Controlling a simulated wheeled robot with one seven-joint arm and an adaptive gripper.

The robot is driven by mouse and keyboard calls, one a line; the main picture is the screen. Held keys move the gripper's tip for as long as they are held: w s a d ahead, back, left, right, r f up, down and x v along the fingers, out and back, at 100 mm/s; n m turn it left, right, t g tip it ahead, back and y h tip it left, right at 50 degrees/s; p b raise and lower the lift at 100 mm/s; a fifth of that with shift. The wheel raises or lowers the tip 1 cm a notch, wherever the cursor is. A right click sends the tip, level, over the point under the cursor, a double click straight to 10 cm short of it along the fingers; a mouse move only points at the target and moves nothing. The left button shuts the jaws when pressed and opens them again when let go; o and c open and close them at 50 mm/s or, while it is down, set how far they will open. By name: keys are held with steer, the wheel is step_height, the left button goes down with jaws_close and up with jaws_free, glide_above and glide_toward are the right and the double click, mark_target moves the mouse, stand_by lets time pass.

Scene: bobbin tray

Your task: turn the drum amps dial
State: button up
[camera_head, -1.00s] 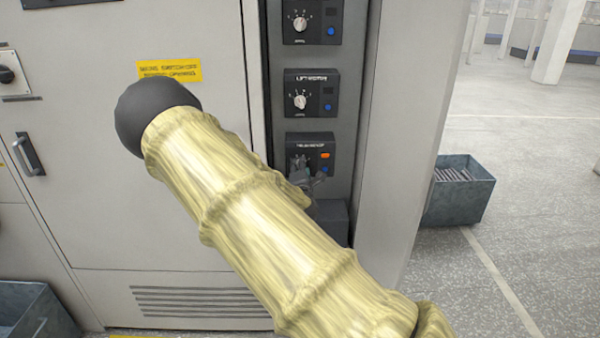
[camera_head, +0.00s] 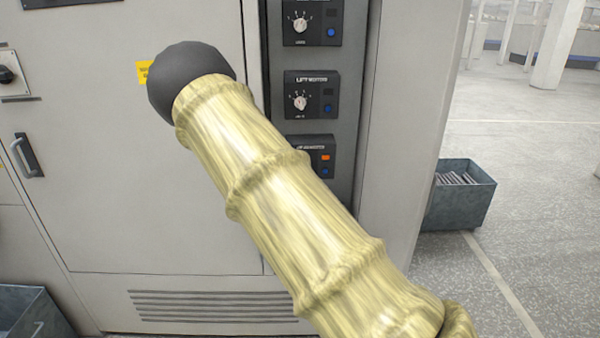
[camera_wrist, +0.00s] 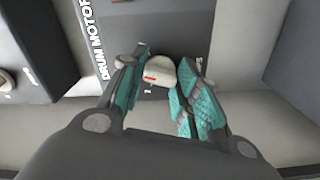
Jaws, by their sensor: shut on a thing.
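The dial (camera_wrist: 161,72) is a pale knob with a red pointer mark, on a dark module (camera_wrist: 152,94) whose visible label reads "DRUM MOTOR", cut off at the top. In the wrist view my gripper (camera_wrist: 163,62) has its teal-padded fingers on either side of the knob, shut on it. In the head view the lowest module (camera_head: 323,170) shows only its right part, with an orange and a blue button. My arm hides its dial and my gripper there.
Two similar modules with white dials, upper (camera_head: 312,22) and middle (camera_head: 312,95), sit above on the column. A grey cabinet door (camera_head: 100,210) is at left. Dark bins stand on the floor at right (camera_head: 455,208) and lower left (camera_head: 35,315). Floor at right is open.

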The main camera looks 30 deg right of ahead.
steer(key=shift+f, duration=0.1)
stand_by(0.3)
steer(key=o, duration=1)
steer(key=v, duration=1.2)
steer(key=shift+s+d, duration=0.1)
steer(key=shift+s, duration=0.05)
